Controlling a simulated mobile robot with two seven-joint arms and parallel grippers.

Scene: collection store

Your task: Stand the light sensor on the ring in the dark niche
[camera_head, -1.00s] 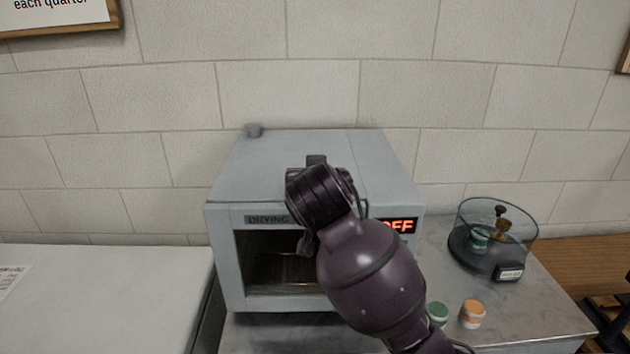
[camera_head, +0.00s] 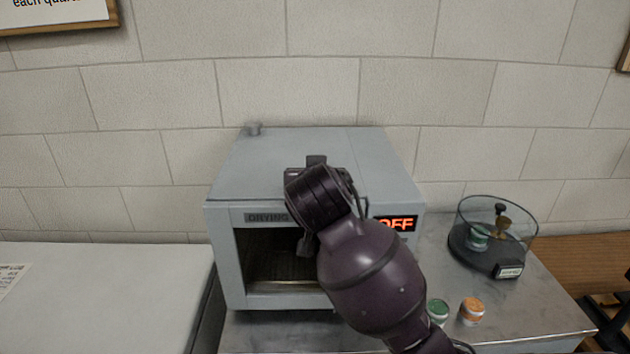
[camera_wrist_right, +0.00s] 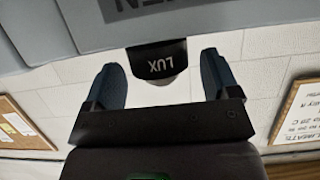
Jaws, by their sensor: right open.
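A dark block marked LUX, the light sensor (camera_wrist_right: 162,68), shows upside down in the right wrist view. It lies between the two blue fingers of my right gripper (camera_wrist_right: 161,56). The fingers are spread with gaps visible on both sides of the sensor. In the head view my right wrist and forearm are in front of the grey drying oven (camera_head: 255,165) and hide its middle. The oven's front opening (camera_head: 275,265) is dark inside. I cannot make out a ring in it. My left gripper is in neither view.
A green-lidded jar (camera_head: 437,311) and an orange-lidded jar (camera_head: 472,310) stand right of my forearm. A round glass vessel (camera_head: 492,240) stands behind them. A pale worktop (camera_head: 110,295) at left is mostly clear.

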